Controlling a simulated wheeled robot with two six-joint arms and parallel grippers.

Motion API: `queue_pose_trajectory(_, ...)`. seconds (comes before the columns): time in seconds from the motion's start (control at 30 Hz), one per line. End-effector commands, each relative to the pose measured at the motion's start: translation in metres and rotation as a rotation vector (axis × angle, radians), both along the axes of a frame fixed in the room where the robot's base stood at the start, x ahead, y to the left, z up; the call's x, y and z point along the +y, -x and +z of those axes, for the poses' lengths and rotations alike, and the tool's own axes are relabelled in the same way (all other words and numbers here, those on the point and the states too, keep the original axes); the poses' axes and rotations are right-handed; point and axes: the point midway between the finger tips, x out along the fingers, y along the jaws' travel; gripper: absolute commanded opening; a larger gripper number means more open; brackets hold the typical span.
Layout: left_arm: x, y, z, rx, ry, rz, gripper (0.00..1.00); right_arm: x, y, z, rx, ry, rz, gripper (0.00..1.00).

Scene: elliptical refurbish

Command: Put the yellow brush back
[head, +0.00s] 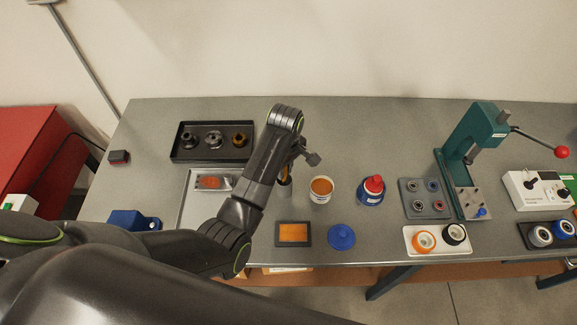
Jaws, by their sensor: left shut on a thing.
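My left gripper (302,156) is over the middle of the table, its wrist and forearm hiding much of it. It is shut on a thin yellow-brown piece, which appears to be the yellow brush (290,168); only a little of it shows beside my arm. Just below it stands a small grey cup-like holder (285,189), partly hidden by the arm. I cannot tell whether the brush's lower end is inside the holder or above it. My right gripper is not in view.
An open tub of orange stuff (321,190) and a blue container with a red top (371,190) stand right of the holder. An orange pad (293,233) and blue lid (341,237) lie in front. A black parts tray (183,155) is behind left; a green press (463,155) stands right.

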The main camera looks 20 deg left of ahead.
Motion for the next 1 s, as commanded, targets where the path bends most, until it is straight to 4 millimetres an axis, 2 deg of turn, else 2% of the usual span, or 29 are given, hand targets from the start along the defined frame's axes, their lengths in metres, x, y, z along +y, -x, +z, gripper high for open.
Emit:
queue_pose_trajectory(0.1, 0.003, 0.009, -0.014, 0.001, 0.0, 0.006, 0.0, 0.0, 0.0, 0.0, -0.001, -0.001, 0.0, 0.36)
queue_pose_trajectory(0.4, 0.003, 0.008, -0.015, 0.0, 0.0, 0.006, 0.0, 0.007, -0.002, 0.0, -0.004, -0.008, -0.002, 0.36)
queue_pose_trajectory(0.43, 0.003, 0.008, -0.016, -0.001, 0.001, 0.006, 0.19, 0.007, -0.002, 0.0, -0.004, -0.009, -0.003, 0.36)
queue_pose_trajectory(0.6, 0.003, 0.008, -0.015, -0.001, 0.001, 0.006, 0.4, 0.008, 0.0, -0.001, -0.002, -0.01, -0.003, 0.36)
queue_pose_trajectory(0.87, 0.003, 0.008, -0.015, -0.001, 0.001, 0.006, 0.4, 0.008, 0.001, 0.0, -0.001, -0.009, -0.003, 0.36)
queue_pose_trajectory(1.0, 0.001, 0.002, -0.005, -0.004, 0.001, 0.002, 0.4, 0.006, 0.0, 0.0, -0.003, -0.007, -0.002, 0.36)
